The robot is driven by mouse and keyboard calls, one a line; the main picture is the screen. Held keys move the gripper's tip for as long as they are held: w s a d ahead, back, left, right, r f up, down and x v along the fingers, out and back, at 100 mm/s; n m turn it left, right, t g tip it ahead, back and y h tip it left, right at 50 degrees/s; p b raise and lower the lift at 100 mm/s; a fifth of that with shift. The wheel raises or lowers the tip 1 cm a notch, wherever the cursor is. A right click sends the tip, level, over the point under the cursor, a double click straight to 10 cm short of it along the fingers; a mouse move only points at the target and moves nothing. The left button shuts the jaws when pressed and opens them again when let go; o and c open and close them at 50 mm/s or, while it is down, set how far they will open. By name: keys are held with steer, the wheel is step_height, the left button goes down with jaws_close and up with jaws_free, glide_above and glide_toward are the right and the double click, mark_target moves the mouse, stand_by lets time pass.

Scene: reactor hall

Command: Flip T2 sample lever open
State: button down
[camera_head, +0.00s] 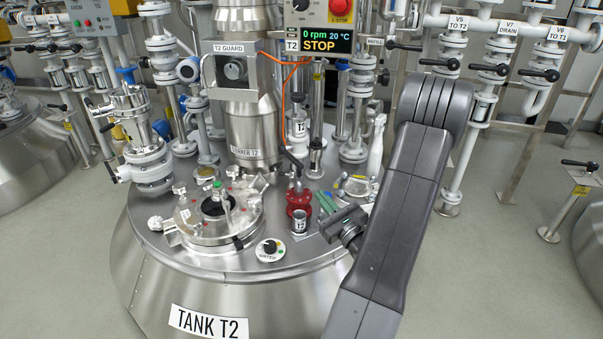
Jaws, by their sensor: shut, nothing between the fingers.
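The sample valve is a red body (298,200) on top of tank T2 (208,318), right of the round manway lid. A small metal cup (299,221) with a label stands just in front of it. A dark lever (292,161) slants over the valve top, its upper end to the left; I take it as the sample lever. The fingers are shut and empty, and look apart from the lever. My arm hides part of the tank's right side.
The manway lid (207,222) and a round switch (269,250) lie to the left. The steel stirrer column (252,125) and a display reading STOP (326,41) rise behind.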

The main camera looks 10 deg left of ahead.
mark_target(291, 158)
steer(key=b+x, duration=0.1)
steer(key=x, duration=0.9)
steer(key=shift+b, duration=0.3)
steer(key=shift+r, duration=0.1)
steer(key=shift+r+p, duration=0.25)
steer(key=shift+p, duration=0.6)
